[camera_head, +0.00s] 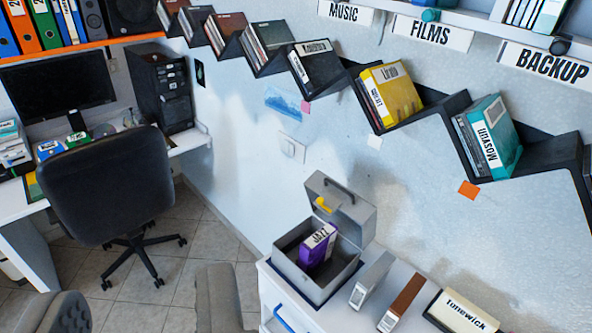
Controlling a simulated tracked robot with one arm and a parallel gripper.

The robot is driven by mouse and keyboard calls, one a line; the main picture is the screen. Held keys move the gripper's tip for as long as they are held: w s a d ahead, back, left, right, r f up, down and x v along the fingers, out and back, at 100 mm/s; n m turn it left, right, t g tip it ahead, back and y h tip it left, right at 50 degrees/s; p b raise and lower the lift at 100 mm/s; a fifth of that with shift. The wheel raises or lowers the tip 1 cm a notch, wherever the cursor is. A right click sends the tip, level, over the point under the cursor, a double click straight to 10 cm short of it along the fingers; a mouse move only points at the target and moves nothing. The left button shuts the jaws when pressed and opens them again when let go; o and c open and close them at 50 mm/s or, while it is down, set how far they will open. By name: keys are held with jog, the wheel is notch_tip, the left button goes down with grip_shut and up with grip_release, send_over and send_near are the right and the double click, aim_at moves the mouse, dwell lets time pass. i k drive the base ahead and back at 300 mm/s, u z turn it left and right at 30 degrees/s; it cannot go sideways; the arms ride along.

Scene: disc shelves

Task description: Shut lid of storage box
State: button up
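A grey metal storage box (290,270) stands on a white cabinet at the lower middle of the view. A purple case labelled JAZZ (316,246) stands inside the box, leaning. No part of my gripper shows in this view, so its place and state are hidden.
Grey (371,279), brown (402,301) and cream (461,314) cases lie right of the box on the cabinet. Zigzag disc shelves (433,108) cross the wall above. A black office chair (108,187) and desk are left, with tiled floor between.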

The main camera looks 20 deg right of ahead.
aim_at(355, 217)
jog(key=u, duration=0.15)
jog(key=i, duration=0.9)
jog(key=z, duration=0.5)
